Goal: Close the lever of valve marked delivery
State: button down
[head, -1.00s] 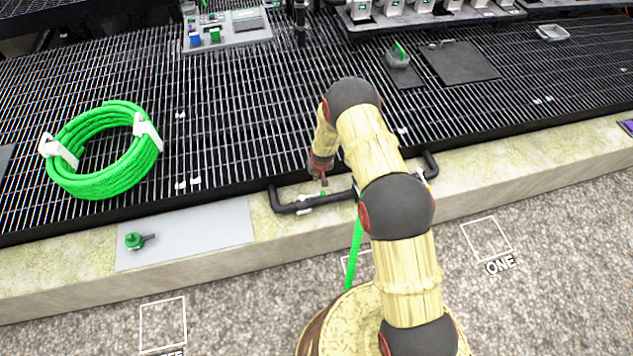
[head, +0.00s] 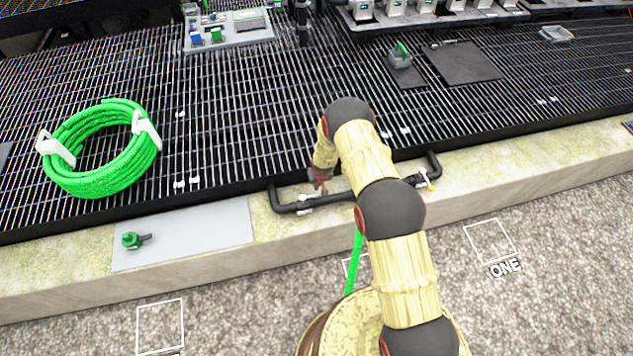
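A black pipe manifold (head: 332,199) lies along the pale ledge at the front edge of the dark grating. A valve (head: 304,205) with small pale parts sits on its left stretch. Another valve (head: 424,181) with a yellow part sits near its right end. I cannot read any marking on either valve. My gripper (head: 321,189) is at the left stretch of the manifold, just right of the left valve and pointing down at it. Its fingers are too small to tell whether they are open or touching a lever. My arm hides the middle of the manifold.
A green hose coil (head: 100,150) lies on the grating at left. A grey plate (head: 195,235) with a green-capped fitting (head: 132,240) lies on the ledge. A green hose (head: 355,262) hangs below the manifold. A grey box (head: 400,58) stands further back.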

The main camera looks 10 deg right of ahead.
jog(key=shift+s+r+b, duration=0.1)
jog(key=shift+s+b, duration=0.35)
jog(key=shift+s, duration=0.4)
